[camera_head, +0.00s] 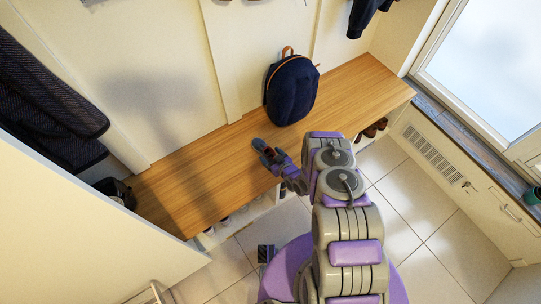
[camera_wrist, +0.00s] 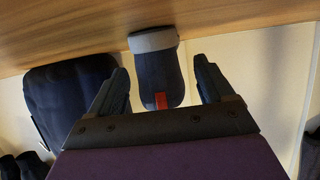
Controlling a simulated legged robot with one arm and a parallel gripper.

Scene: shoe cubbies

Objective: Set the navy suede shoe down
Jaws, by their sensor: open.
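The navy suede shoe (camera_wrist: 158,75) has a grey sole and a red tab. In the wrist view, which appears upside down, its sole meets the wooden bench top (camera_wrist: 60,30). My gripper (camera_wrist: 161,72) is open, with one dark finger on each side of the shoe. A gap shows at the right finger; the left finger is very close to the shoe, and I cannot tell if it touches. In the head view the shoe (camera_head: 260,145) is small at my gripper (camera_head: 270,155), over the front part of the bench (camera_head: 195,190), partly hidden by it.
A navy backpack (camera_head: 291,90) stands on the bench behind the shoe, against the wall. A dark item (camera_head: 115,190) sits at the bench's left end. Brown shoes (camera_head: 375,128) are in the cubbies below. Bench top is clear left and right of the shoe.

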